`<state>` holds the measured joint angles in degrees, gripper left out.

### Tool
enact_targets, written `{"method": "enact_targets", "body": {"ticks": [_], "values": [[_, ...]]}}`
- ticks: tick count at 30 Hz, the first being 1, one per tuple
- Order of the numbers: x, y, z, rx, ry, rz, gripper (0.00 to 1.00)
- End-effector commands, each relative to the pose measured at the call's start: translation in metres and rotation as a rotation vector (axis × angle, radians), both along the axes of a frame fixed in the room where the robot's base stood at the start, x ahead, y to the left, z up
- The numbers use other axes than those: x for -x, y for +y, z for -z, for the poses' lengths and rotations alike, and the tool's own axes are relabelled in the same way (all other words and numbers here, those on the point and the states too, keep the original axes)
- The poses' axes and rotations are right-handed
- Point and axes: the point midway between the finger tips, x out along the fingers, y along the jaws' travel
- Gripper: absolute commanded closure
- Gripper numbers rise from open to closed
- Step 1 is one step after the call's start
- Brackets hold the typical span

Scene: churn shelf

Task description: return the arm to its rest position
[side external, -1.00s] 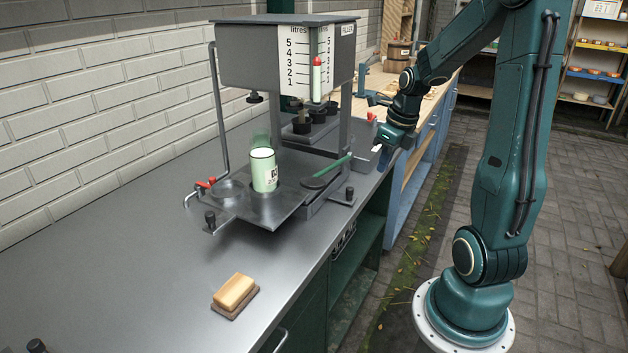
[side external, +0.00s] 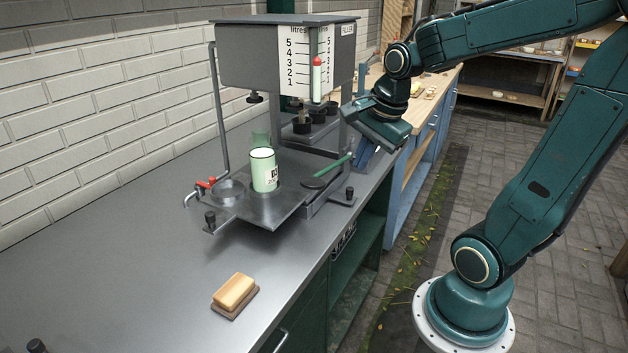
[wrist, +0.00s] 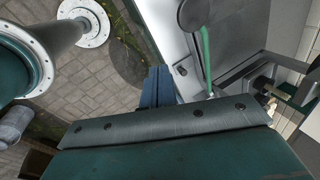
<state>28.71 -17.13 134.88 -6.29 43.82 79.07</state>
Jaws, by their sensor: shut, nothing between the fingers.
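My gripper (side external: 364,161) points downward with its blue fingers closed together and nothing between them. It hangs beside the right end of the grey filler stand, near the counter's front edge. In the wrist view the shut blue fingers (wrist: 157,82) show over the gap between the counter and the paved floor. My arm reaches left from its round base on the floor at the right. Whether the fingertips touch anything is hard to tell.
The filler (side external: 250,55) stands on the grey counter (side external: 130,255). A pale green container (side external: 264,172) is on its plate, with a green-handled paddle (side external: 335,170) nearby. Paved floor (side external: 470,195) is clear around my base.

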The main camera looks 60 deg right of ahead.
Motion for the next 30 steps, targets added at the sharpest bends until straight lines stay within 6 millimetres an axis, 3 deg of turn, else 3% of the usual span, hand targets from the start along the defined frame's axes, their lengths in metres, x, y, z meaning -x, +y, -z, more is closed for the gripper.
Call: {"method": "enact_targets", "body": {"ticks": [15,24,30], "values": [[0.032,0.071,-0.026,0.326,-0.021,-0.909,1.0],[0.057,0.1,-0.033,0.529,-0.043,-1.398,1.0],[0.068,0.109,-0.034,0.621,-0.052,-1.602,1.0]]}}
